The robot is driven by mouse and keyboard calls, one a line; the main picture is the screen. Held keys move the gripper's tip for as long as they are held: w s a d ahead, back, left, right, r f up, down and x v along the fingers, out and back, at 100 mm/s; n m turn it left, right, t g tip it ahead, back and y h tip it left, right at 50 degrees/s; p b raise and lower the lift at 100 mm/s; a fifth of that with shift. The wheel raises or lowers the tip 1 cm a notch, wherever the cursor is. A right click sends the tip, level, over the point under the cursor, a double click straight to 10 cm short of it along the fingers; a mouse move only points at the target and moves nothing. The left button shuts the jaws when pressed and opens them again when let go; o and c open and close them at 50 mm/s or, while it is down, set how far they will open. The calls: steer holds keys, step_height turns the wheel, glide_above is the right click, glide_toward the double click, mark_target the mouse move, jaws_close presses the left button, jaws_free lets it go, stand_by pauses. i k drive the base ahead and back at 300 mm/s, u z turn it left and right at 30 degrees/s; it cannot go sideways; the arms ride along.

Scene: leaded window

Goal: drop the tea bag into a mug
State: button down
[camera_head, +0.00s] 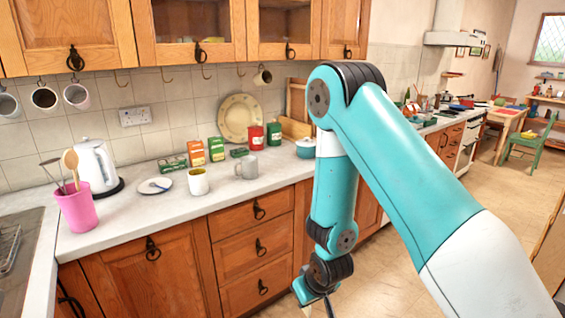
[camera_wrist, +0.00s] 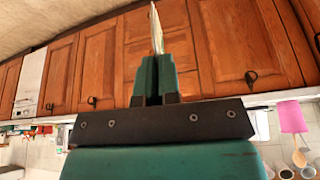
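A cream mug (camera_head: 198,182) and a grey mug (camera_head: 247,167) stand upright on the counter. The insides of both are mostly hidden.
The counter (camera_head: 130,212) has a saucer with a spoon (camera_head: 155,186), a white kettle (camera_head: 97,166), a pink utensil cup (camera_head: 77,207), tea boxes (camera_head: 216,149) and a red canister (camera_head: 256,136). Several mugs hang on hooks, one white (camera_head: 77,95). Floor is open at right.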

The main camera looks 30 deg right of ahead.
mark_target(253, 174)
steer(key=z, duration=0.85)
steer(key=i, duration=1.25)
steer(key=u, duration=1.5)
